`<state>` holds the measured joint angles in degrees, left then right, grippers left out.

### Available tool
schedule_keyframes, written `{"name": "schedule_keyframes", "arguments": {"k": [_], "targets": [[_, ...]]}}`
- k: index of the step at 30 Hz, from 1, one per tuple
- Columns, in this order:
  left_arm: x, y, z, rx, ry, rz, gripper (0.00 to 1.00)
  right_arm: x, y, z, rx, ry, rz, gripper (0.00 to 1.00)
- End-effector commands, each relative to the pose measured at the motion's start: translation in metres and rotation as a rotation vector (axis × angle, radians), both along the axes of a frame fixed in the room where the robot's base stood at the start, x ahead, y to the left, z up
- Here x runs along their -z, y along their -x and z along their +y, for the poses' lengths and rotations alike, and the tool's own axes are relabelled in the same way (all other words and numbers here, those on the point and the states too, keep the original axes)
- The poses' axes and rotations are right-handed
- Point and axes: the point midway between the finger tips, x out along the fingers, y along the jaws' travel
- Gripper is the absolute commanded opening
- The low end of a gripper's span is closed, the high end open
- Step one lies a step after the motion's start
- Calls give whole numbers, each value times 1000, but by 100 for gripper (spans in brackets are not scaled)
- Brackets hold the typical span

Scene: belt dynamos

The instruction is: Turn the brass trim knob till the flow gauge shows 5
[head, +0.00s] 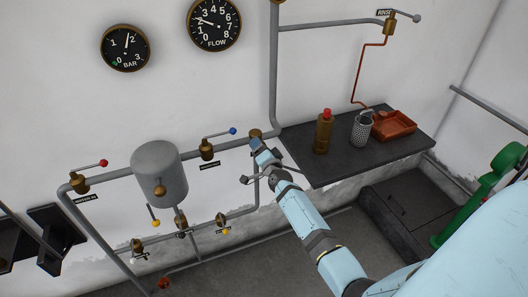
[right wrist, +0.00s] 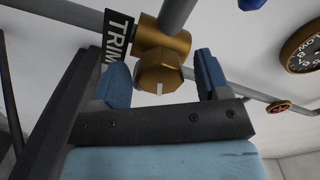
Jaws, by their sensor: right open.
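The brass trim knob (right wrist: 162,76) shows in the right wrist view under a black TRIM label (right wrist: 117,34), with a white mark on its face. My right gripper (right wrist: 164,78) is open, one blue finger on each side of the knob, with visible gaps. In the head view my right gripper (head: 260,152) is at the brass fitting (head: 257,134) on the pipe and hides part of it. The flow gauge (head: 214,24) is on the wall, its needle pointing left, near 2. My left gripper is not in view.
A bar gauge (head: 125,48) hangs to the left.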

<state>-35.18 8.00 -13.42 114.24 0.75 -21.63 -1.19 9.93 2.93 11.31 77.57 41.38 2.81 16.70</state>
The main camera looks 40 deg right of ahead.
Motion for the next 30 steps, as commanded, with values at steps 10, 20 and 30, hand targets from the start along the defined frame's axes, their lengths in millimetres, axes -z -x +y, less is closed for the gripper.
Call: {"name": "schedule_keyframes", "arguments": {"k": [10, 20, 30], "targets": [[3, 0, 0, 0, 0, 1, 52, 2, 59, 14, 1, -1, 3, 69], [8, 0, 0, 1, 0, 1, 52, 2, 120, 29, 0, -1, 2, 69], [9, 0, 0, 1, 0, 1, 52, 0, 134, 32, 0, 0, 1, 69]]}}
